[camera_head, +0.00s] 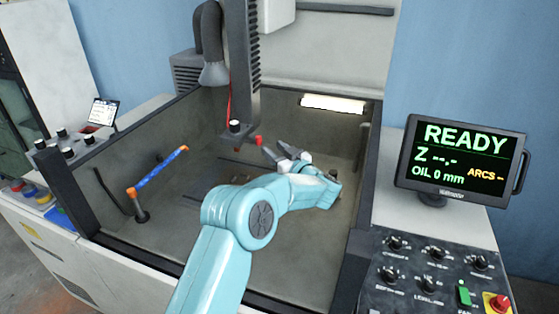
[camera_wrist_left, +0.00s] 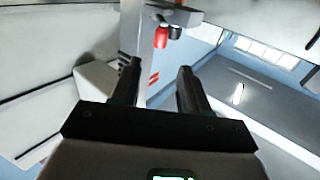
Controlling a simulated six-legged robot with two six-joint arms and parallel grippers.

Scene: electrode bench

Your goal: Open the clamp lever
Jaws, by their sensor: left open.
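A red-tipped piece (camera_head: 258,141), which looks like the clamp lever's end, sits at the bottom of the dark vertical machine head (camera_head: 242,70), beside a dark knob with a pale top (camera_head: 235,126). My left gripper (camera_head: 273,148) is open and empty, just right of the red tip and apart from it. In the left wrist view, the red tip (camera_wrist_left: 161,37) lies beyond my open fingers (camera_wrist_left: 158,68), roughly in line with the gap between them. The dark knob (camera_wrist_left: 175,32) is right beside it. The lever's arm is hard to make out. My right gripper is not in view.
The tank walls (camera_head: 120,150) surround the work area. A blue rod with orange ends (camera_head: 160,172) stands at the left inside. A lit lamp (camera_head: 333,102) is on the back wall. A monitor (camera_head: 462,160) reading READY stands right, above a control panel (camera_head: 440,265).

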